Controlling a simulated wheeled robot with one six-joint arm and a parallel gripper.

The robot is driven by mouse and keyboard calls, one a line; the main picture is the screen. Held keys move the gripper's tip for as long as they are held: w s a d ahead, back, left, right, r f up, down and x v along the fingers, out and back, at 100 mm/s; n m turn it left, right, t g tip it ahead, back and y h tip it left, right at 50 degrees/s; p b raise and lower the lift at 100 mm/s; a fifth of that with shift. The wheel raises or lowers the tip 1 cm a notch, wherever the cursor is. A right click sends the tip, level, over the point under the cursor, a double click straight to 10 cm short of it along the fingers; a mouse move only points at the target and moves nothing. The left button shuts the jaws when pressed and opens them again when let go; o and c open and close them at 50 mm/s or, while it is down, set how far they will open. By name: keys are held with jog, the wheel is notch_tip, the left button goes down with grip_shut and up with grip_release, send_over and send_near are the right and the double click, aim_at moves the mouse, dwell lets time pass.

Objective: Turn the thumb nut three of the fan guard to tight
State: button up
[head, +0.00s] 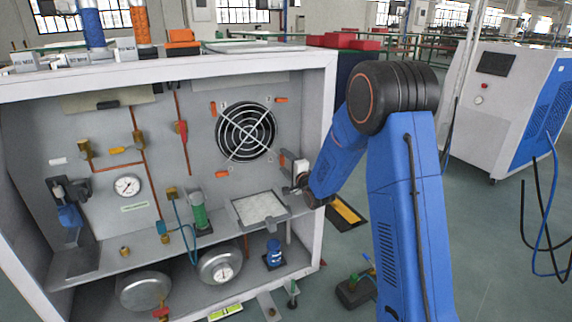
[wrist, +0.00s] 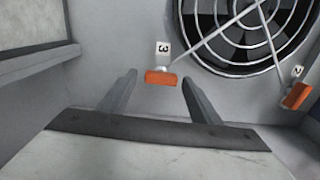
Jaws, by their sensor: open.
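The fan guard (head: 246,131), a round wire grille over a black fan, is on the grey panel in the head view. It also shows in the wrist view (wrist: 250,30). Thumb nut three (wrist: 161,78) is an orange bar beside a white label marked 3 (wrist: 163,47). In the head view the orange nut at the guard's lower right (head: 286,154) is closest to my gripper (head: 299,186). In the wrist view my gripper (wrist: 159,77) is open, with a finger to each side of the nut and visible gaps. Whether the fingertips reach its depth is unclear.
Another orange nut (wrist: 297,96), labelled 2, is at the right in the wrist view.

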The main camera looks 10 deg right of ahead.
jog(key=shift+s, duration=0.1)
jog(key=v, duration=1.7)
jog(key=shift+d, duration=0.15)
jog(key=shift+s+r, duration=0.1)
jog(key=s+d+r+n+g+h, duration=0.2)
jog(key=s+r+n+g, duration=0.15)
jog(key=s, duration=0.45)
jog(key=s+d+r+n+g+h, duration=0.2)
jog(key=s+n+g, duration=0.25)
jog(key=s, duration=0.45)
jog(key=s+a+n+g, duration=0.2)
jog(key=s+n+g, duration=0.2)
jog(key=s, duration=2.1)
jog(key=n, duration=0.3)
jog(key=shift+s+n+g, duration=0.15)
jog(key=shift+n+g, duration=0.15)
jog(key=shift+g, duration=0.1)
